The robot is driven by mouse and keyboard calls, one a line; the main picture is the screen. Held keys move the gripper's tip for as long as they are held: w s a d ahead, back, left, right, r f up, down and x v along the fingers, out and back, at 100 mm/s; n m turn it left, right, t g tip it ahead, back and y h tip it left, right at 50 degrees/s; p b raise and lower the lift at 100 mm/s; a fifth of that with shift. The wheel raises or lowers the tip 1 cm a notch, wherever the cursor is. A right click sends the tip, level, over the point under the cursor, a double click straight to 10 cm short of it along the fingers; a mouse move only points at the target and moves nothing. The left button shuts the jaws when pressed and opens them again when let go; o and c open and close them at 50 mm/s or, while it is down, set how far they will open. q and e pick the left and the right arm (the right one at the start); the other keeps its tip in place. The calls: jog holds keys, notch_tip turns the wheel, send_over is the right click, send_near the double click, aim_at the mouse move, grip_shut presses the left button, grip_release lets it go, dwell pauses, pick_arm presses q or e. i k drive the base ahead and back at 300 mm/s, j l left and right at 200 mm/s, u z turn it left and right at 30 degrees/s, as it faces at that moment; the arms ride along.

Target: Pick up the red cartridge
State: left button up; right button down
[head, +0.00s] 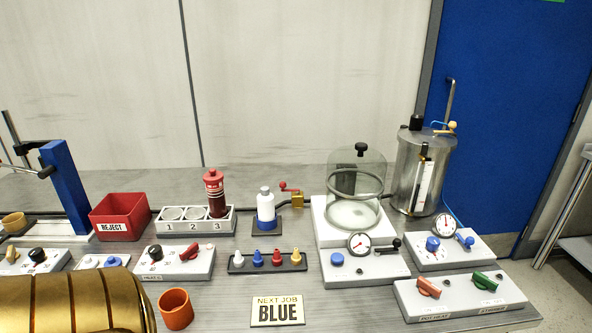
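The red cartridge (214,192) stands upright in the head view, left of the middle. Positions 1 and 2 of the rack look empty. Neither of my grippers shows in this view.
A red REJECT bin (119,216) stands left of the rack. A white bottle (265,208) with a blue base stands to its right, near a glass bell jar (355,190). Control boxes, a nozzle strip (268,262), an orange cup (176,309) and a BLUE sign (277,311) lie in front.

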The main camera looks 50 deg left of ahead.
aim_at(216, 192)
jog(key=u, duration=2.1)
